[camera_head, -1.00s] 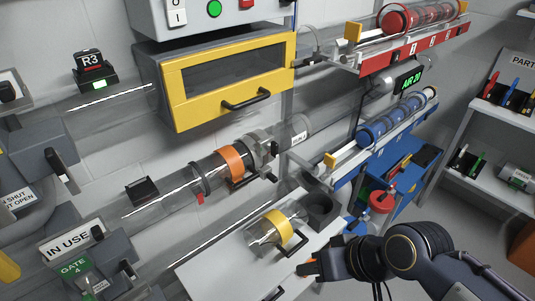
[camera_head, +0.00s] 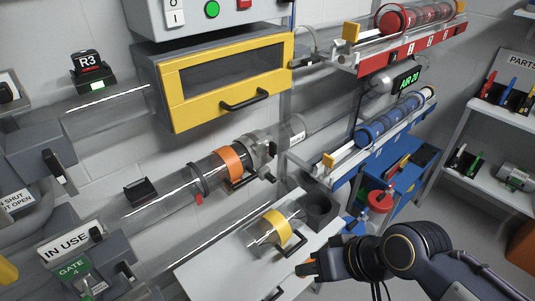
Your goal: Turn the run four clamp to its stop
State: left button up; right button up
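A clear tube run slopes up to the right across the middle of the head view, above the GATE 4 sign (camera_head: 75,268). It carries a grey clamp (camera_head: 258,150) with a dark lever, next to an orange band (camera_head: 231,160). I cannot read a run number on the clamp or tell whether it is at its stop. My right gripper (camera_head: 306,269) is at the lower right, well below and apart from the clamp. Its orange tip shows, but the finger gap does not. My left gripper is not in view.
A yellow-framed box (camera_head: 228,80) hangs above. Blue (camera_head: 395,118) and red (camera_head: 398,20) racks hold canisters at the right. An IN USE sign (camera_head: 71,240) stands left.

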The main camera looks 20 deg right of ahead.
aim_at(272, 146)
jog(key=l+u, duration=0.2)
jog(key=l, duration=0.3)
jog(key=l+u, duration=0.2)
jog(key=l, duration=0.3)
jog(key=k+l+u, duration=0.2)
jog(key=l, duration=0.25)
jog(key=i, duration=0.05)
